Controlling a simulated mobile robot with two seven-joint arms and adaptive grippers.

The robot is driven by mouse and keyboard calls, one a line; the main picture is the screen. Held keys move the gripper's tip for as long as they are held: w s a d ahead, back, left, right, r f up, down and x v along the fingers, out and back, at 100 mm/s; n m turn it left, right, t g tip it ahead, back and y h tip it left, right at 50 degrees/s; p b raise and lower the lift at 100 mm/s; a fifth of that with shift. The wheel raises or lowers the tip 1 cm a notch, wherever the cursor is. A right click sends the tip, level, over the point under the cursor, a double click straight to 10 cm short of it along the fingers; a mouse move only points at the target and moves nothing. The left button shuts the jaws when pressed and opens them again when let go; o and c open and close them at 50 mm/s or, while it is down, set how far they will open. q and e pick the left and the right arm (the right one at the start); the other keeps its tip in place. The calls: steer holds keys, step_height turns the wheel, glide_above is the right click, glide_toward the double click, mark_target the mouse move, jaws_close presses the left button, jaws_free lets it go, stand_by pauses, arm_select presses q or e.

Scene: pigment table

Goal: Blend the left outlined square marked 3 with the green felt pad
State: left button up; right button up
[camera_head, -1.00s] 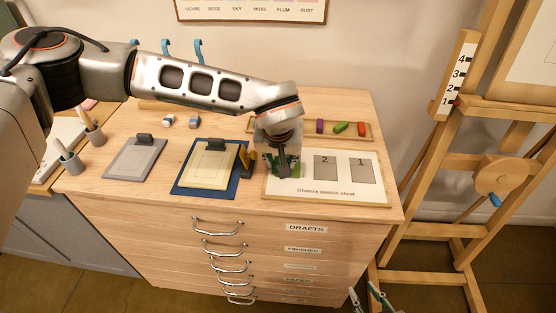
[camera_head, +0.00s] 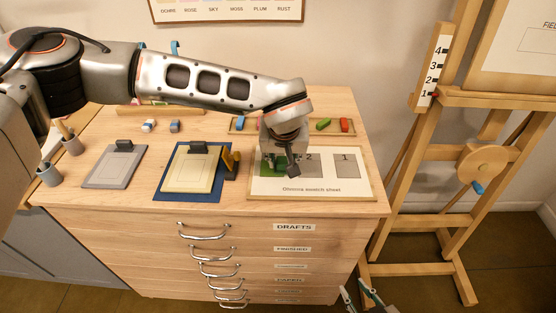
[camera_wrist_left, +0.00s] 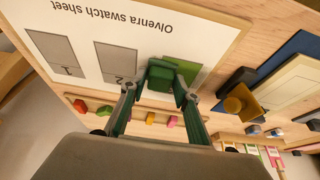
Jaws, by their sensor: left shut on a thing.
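The Olvenra swatch sheet (camera_head: 262,190) lies at the table's front right. Its left square (camera_wrist_left: 188,68) has green colour on it; the gripper and pad partly cover it, and no mark 3 is readable. My left gripper (camera_head: 290,168) points down over the sheet, between the left square and square 2 (camera_head: 313,165). It is shut on the green felt pad (camera_wrist_left: 161,76), which is at the square's edge in the left wrist view. Whether the pad touches the paper I cannot tell. My right gripper (camera_head: 360,294) shows at the bottom edge, fingers apart and empty.
Square 1 (camera_head: 346,166) is at the sheet's right. A tray (camera_head: 335,132) with coloured sticks stands behind the sheet. An easel (camera_head: 420,180) stands right of the table.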

arm_select(q)
steer(key=shift+r+p, duration=1.25)
steer(key=shift+r, duration=0.8)
steer(key=shift+r+p, duration=0.85)
steer(key=shift+r, duration=0.65)
